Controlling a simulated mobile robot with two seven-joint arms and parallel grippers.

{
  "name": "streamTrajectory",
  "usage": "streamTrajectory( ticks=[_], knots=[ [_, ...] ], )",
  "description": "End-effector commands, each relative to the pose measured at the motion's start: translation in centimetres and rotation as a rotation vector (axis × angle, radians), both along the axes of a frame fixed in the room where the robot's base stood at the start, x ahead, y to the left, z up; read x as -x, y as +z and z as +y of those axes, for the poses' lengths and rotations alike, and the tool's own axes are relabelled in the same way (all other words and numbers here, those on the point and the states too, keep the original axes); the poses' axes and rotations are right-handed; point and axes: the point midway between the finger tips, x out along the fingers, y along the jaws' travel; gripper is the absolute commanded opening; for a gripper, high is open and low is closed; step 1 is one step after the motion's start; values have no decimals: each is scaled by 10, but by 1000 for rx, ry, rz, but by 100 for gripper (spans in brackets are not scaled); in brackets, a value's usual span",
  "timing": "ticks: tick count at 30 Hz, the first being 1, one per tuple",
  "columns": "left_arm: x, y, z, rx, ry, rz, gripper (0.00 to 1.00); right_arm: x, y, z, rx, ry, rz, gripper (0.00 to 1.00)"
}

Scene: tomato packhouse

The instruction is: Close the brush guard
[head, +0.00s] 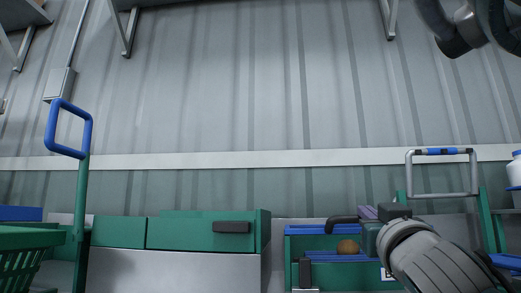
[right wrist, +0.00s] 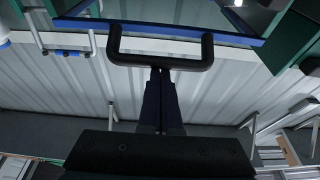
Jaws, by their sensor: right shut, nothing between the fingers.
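The brush guard (head: 320,229) looks like a blue-edged panel on a green machine at the lower right of the head view. Its black U-shaped handle (head: 343,219) sticks out there. In the right wrist view the handle (right wrist: 160,62) crosses the upper middle, fixed to the guard's blue edge (right wrist: 235,39). My right gripper (head: 366,213) is shut and empty, its fingertips (right wrist: 160,72) at the middle of the handle bar. They look in contact or nearly so. I cannot tell how far the guard is open. My left gripper is not in view.
A green cover with a dark handle (head: 232,227) stands left of the machine. A green post with a blue loop (head: 69,128) and a green crate (head: 30,240) are at far left. A grey rail frame (head: 441,193) stands behind my right arm. A corrugated wall (head: 220,80) closes the back.

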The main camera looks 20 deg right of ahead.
Motion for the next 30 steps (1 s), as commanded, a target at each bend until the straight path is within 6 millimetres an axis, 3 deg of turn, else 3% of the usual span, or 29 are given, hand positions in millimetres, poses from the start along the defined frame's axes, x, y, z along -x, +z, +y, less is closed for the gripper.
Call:
streamTrajectory(
  ticks=[1,10,16,20,30],
  knots=[
    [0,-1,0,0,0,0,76,-1,-10,-3,-10,-5,21,0],
    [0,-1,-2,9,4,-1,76,-1,-13,-4,-16,-8,29,0],
    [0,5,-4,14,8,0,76,-1,-3,-4,-15,-8,27,0],
    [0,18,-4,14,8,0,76,-1,25,-3,-12,-7,20,0],
    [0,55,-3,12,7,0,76,0,122,-1,-3,0,2,0]
  ],
)
